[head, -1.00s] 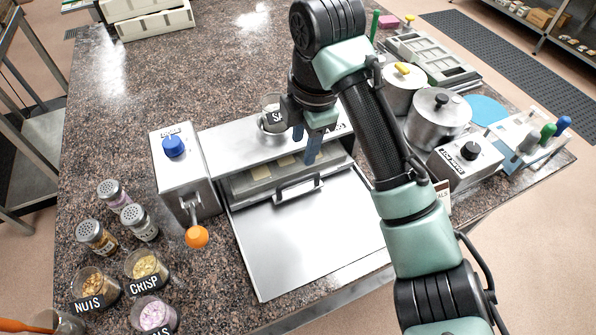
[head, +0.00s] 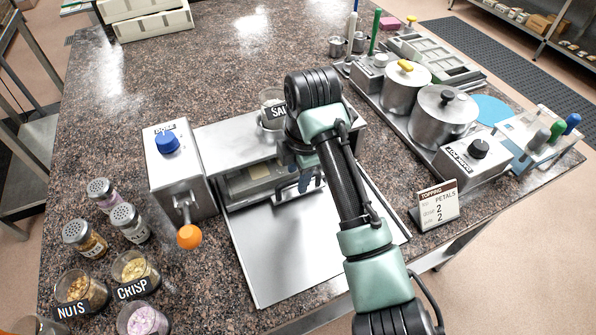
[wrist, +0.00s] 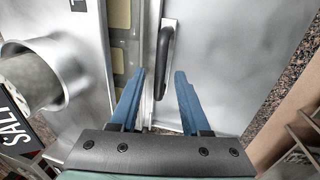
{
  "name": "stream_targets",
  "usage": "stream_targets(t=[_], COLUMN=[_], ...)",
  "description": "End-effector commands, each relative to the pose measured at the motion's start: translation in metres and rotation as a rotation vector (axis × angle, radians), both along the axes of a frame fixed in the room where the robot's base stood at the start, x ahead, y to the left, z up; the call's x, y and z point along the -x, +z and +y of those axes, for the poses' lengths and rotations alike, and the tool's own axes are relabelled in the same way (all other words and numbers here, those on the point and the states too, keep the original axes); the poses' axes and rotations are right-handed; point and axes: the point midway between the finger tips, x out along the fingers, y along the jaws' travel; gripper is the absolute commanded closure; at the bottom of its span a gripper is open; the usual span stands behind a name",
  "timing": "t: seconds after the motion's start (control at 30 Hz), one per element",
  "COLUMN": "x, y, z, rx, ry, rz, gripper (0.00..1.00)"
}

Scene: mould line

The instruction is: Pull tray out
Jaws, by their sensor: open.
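The tray (head: 248,184) sits in the slot under the steel housing (head: 230,145), and pale blocks show in it. In the wrist view the tray (wrist: 117,60) shows as a strip with pale squares. Its dark bar handle (wrist: 165,58) lies between the spread blue fingers of my gripper (wrist: 160,73), which is open; I cannot tell whether they touch it.
A bare steel plate (head: 285,245) lies before the slot. A box with a blue knob and orange-tipped lever (head: 189,236) stands left. A salt cup (wrist: 40,75) is on the housing. A topping sign (head: 437,207) and lidded pots (head: 440,115) stand right.

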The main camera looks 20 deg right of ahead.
Motion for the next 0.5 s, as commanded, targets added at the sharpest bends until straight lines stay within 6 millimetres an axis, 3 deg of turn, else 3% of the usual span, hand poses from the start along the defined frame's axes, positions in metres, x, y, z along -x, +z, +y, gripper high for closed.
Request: stream_targets(t=[0.17, 0.4, 0.5], x=[0.0002, 0.0002, 0.0002], y=[-0.0002, 0.0000, 0.0000], z=[0.0000, 0.0001, 0.0001], rx=[0.000, 0.000, 0.000], ry=[0.000, 0.000, 0.000], rz=[0.001, 0.001, 0.001], gripper=[0.55, 0.98, 1.00])
